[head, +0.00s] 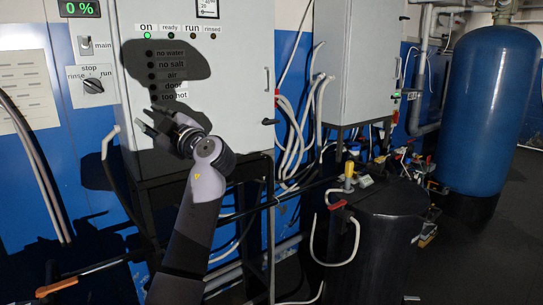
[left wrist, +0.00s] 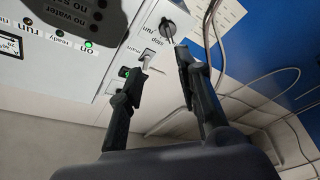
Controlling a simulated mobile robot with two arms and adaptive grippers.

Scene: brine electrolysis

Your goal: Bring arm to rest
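My left arm reaches up from the bottom of the head view. Its gripper (head: 147,117) is in front of the grey cabinet door (head: 233,88), beside the lamp column. In the left wrist view the two dark fingers of the gripper (left wrist: 165,58) stand apart with nothing between them. The main switch (head: 86,43) and the stop/rinse/run knob (head: 93,86) are on the wall to the left of the gripper. Beyond the fingertips in the wrist view are the main switch (left wrist: 147,55) and the knob (left wrist: 168,28). My right gripper is not in view.
The green "on" lamp (head: 147,36) is lit; the other labelled lamps look dark. The display (head: 79,8) reads 0 %. A black tank (head: 375,245) with hoses and valves stands at lower right. A tall blue tank (head: 487,110) is behind it. Hoses run below the cabinets.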

